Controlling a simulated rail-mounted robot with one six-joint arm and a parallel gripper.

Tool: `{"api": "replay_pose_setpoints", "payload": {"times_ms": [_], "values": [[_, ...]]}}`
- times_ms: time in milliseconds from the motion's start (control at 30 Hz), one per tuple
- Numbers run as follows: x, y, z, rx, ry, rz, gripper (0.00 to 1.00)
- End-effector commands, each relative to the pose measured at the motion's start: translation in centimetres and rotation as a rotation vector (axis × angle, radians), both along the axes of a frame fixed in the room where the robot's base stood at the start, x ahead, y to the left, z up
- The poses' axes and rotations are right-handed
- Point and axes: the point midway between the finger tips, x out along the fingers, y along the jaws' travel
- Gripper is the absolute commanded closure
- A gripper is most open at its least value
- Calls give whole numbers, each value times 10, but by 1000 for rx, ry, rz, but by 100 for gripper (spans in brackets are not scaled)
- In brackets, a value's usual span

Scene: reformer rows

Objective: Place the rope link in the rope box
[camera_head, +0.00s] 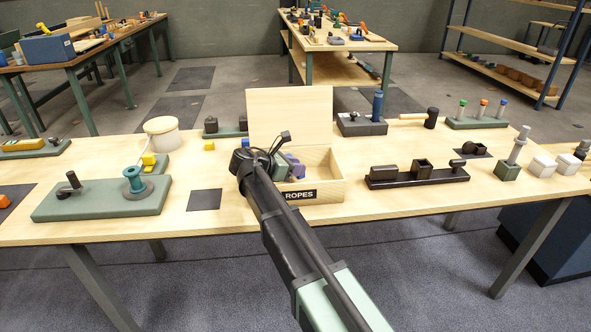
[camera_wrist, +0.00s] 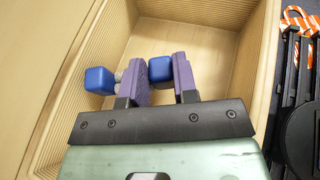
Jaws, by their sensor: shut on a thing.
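The rope box (camera_head: 312,187) is a pale wooden box labelled ROPES, with its lid (camera_head: 290,115) standing open at the back. The wrist view looks down into it, showing its ribbed walls and floor (camera_wrist: 190,38). My gripper (camera_wrist: 160,62) has two purple fingers inside the box opening. They are shut on the rope link (camera_wrist: 99,80), which has two blue block ends and a short grey piece. One blue end is outside the left finger, the other between the fingers. In the head view, my arm partly hides the gripper (camera_head: 296,168). I cannot tell whether the link touches the floor.
A dark fixture (camera_head: 415,175) stands right of the box, and a dark block with a blue cylinder (camera_head: 377,105) behind it. A green board with a spool (camera_head: 135,185) is at left. A dark square mat (camera_head: 204,199) lies beside the box. An orange-striped item (camera_wrist: 298,20) lies outside the box.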

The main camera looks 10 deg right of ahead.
Motion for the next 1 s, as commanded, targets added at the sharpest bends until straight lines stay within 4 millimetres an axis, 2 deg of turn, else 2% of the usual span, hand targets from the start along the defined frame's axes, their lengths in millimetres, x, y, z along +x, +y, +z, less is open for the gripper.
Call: {"api": "replay_pose_setpoints", "payload": {"times_ms": [367,400,567,833,967,1000], "values": [[-1,0,-11,2,-1,-1,100],[-1,0,-11,3,0,-2,71],[-2,0,-12,6,-2,-2,47],[-4,0,-12,7,-2,-5,47],[-4,-1,6,7,-1,-6,47],[-6,7,7,5,-1,-2,47]]}}
